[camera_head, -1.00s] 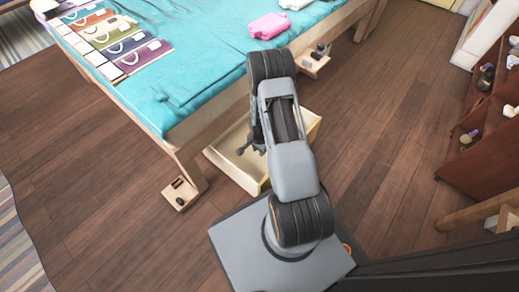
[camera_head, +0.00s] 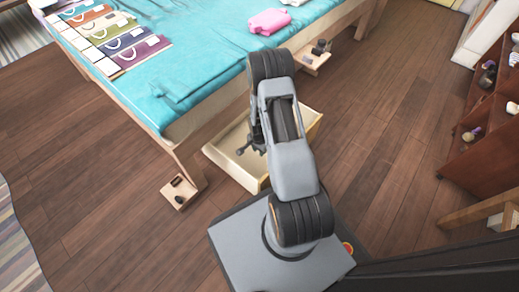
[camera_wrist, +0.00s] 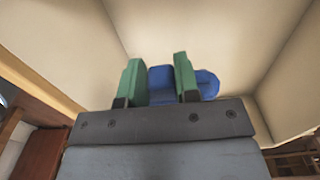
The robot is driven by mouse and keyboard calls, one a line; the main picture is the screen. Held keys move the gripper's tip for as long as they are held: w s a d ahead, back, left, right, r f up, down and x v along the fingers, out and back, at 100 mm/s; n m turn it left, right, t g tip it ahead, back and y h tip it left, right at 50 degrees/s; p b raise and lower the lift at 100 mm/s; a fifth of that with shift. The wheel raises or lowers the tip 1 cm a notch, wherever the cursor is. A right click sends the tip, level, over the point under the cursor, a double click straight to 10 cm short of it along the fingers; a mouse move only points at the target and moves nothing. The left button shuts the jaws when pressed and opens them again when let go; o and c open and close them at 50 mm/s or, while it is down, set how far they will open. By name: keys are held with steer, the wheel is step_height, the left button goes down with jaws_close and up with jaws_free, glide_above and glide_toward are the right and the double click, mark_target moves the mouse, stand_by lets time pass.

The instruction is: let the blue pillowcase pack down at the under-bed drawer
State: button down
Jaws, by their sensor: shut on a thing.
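The blue pillowcase pack (camera_wrist: 161,84) shows in the wrist view between the two green fingers of my gripper (camera_wrist: 158,80), and part of it sticks out past the right finger. My gripper is shut on it. Pale drawer walls surround the pack in this view; I cannot tell whether the pack touches the drawer floor. The under-bed drawer (camera_head: 229,160) is a pale wooden box pulled out from under the bed in the head view. My arm covers part of it and hides the pack there.
The bed (camera_head: 200,75) has a teal cover, with a pink pack (camera_head: 269,21) and a row of coloured packs (camera_head: 125,45) on it. A bed foot (camera_head: 184,190) stands left of the drawer. A brown shelf (camera_head: 480,140) with small items is at the right. Wooden floor is clear between.

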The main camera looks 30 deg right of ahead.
steer(key=shift+f+b, duration=0.7)
steer(key=shift+f, duration=1.15)
steer(key=shift+f, duration=3.8)
steer(key=c, duration=0.8)
jaws_free()
steer(key=shift+r+p, duration=7.5)
steer(key=shift+r, duration=2.95)
